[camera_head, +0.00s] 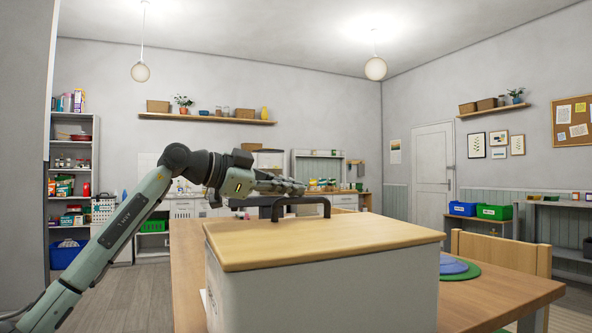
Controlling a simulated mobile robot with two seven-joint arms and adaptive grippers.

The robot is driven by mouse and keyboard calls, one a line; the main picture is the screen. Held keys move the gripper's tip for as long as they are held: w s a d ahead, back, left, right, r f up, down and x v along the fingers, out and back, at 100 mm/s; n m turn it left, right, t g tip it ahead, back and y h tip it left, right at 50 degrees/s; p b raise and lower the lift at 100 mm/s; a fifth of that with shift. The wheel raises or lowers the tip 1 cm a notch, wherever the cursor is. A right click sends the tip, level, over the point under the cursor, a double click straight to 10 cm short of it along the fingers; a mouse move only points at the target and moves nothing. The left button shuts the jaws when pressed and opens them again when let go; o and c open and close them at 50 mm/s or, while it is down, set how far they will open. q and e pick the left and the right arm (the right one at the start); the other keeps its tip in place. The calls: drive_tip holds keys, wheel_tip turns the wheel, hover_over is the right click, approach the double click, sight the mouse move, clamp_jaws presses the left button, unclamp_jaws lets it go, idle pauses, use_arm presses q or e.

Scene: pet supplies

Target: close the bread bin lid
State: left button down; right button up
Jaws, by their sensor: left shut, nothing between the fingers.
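The bread bin (330,293) is a white box on the wooden table in front of me. Its light wooden lid (330,240) lies flat over the top, with no gap visible along the near edge. A dark handle (318,203) stands up near the lid's far edge. My left gripper (300,187) reaches in from the left, above the handle's far side. Its fingers are shut and empty, pointing right. I cannot tell whether it touches the handle. The far edge of the lid is hard to make out. My right gripper is out of view.
The table (500,292) extends to the right of and behind the bin. Blue and green round mats (466,271) lie to the bin's right. A wooden chair (500,250) stands behind the table's right side. Shelves and a counter line the far walls.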

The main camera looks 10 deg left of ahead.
use_arm(q)
drive_tip(key=shift+w+a+f, duration=0.15)
drive_tip(key=shift+f, duration=0.3)
drive_tip(key=shift+w+a+f, duration=0.1)
drive_tip(key=shift+w+f, duration=0.05)
drive_tip(key=shift+f, duration=0.3)
